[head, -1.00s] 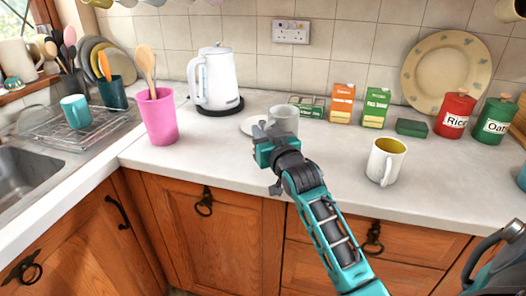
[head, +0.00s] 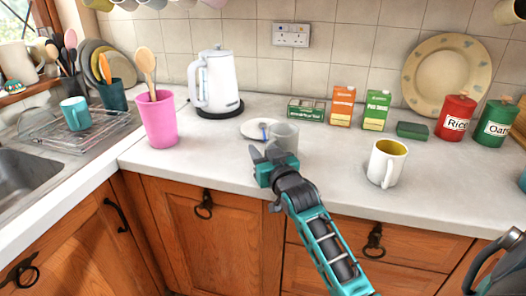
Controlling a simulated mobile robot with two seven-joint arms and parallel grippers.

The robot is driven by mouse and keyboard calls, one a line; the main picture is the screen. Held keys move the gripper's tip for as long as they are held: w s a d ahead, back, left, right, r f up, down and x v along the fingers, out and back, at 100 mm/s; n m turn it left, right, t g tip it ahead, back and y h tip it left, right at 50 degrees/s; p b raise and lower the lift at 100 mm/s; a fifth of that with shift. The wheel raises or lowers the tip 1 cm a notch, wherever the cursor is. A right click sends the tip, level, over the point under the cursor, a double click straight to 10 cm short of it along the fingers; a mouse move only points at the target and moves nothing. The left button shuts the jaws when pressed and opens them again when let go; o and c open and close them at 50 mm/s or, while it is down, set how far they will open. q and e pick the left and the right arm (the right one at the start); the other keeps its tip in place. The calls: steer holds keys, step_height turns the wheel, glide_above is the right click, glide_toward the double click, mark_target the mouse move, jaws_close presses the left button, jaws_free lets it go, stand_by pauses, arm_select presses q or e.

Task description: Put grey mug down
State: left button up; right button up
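The grey mug (head: 286,137) stands upright on the worktop (head: 325,176) in the head view, just in front of a white saucer (head: 250,131). My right gripper (head: 264,151) is at the mug's near left side, with its fingers spread apart. The fingers and wrist hide the mug's lower left part, and I cannot tell whether a finger still touches it. My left gripper is not in view.
A white and yellow mug (head: 386,163) stands to the right, a pink utensil cup (head: 158,118) to the left. Behind are a white kettle (head: 217,83), an orange carton (head: 342,106) and a green carton (head: 376,110). The worktop between the two mugs is clear.

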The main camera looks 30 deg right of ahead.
steer(key=shift+r, duration=0.15)
steer(key=s+a, duration=0.2)
steer(key=s, duration=0.9)
steer(key=s+a+f+n+g+y, duration=0.1)
steer(key=s+a+f+g+y, duration=0.1)
steer(key=s+a+f, duration=0.3)
steer(key=s+a+f+n+g+y, duration=0.1)
steer(key=s+a+f, duration=0.3)
steer(key=f, duration=0.6)
steer(key=s+a+f+n+g+y, duration=0.2)
steer(key=s+a+f, duration=0.3)
steer(key=f, duration=0.3)
steer(key=shift+s+a+f+n+g+y+p, duration=0.15)
steer(key=shift+s+a+n+g+y+p, duration=0.2)
steer(key=shift+a+g, duration=0.45)
steer(key=shift+d, duration=0.15)
